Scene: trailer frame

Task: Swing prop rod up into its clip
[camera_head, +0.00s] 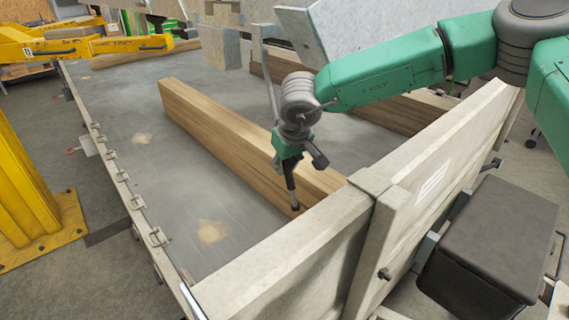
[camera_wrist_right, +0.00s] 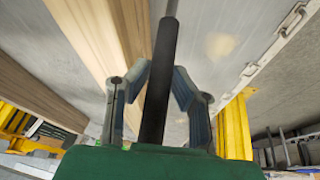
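The prop rod (camera_head: 266,70) is a thin grey rod with a dark sleeve, standing steeply and slightly tilted. Its upper end has a short crosspiece near the raised grey panel (camera_head: 390,30); its dark lower end is near the front side board. My right gripper (camera_head: 291,172) is around the rod's lower part, above the wooden beam's near end. In the wrist view the dark sleeve (camera_wrist_right: 160,85) runs between the two fingers (camera_wrist_right: 161,72), which appear closed against it from both sides. I cannot make out the clip. My left gripper is not in view.
A wooden beam (camera_head: 220,130) lies across the grey trailer bed (camera_head: 110,85). The pale side board (camera_head: 285,255) is close below my right gripper. A dark box (camera_head: 485,235) sits outside it. Yellow equipment (camera_head: 30,190) stands at the left. The bed's left part is mostly clear.

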